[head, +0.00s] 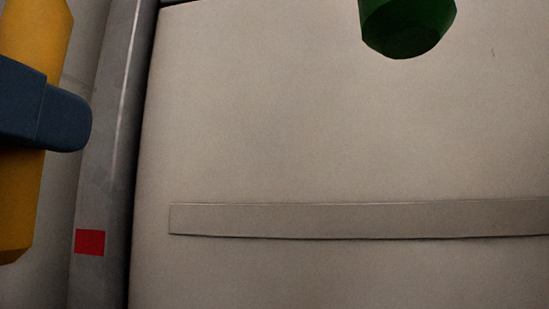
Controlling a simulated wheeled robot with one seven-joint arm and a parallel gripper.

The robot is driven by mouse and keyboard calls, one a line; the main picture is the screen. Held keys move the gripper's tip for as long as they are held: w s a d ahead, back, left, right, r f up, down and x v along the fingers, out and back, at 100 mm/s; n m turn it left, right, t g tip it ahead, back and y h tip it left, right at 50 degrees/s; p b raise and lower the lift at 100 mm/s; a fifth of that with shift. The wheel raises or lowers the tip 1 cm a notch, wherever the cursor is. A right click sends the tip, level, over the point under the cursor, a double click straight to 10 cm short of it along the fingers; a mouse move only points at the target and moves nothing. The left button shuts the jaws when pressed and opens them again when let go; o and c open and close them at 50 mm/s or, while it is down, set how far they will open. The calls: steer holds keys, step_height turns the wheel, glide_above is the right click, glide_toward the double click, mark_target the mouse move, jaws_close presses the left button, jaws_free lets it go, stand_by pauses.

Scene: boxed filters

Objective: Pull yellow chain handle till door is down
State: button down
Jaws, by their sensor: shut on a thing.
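The yellow chain handle (22,195) stands upright at the left edge in the head view, cut off by the picture's left side. My gripper (50,112) is a dark blue shape at the far left, lying across the middle of the handle. It is shut on the handle; only part of it shows. A large beige panel (300,130), perhaps the door, fills most of the view. A raised horizontal strip (370,220) crosses its lower part. No chain is visible.
A grey metal upright (112,130) runs between the handle and the panel, with a red square mark (89,242) low on it. A dark green rounded piece (408,25) hangs into view at the top right. The space before the panel's middle looks clear.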

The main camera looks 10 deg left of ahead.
step_height(320, 180, down, 16)
steer(key=b, duration=1.3)
steer(key=shift+f, duration=0.2)
stand_by(0.5)
step_height(320, 180, up, 24)
steer(key=p, duration=1.5)
steer(key=shift+r, duration=0.15)
step_height(320, 180, down, 24)
steer(key=b, duration=1.9)
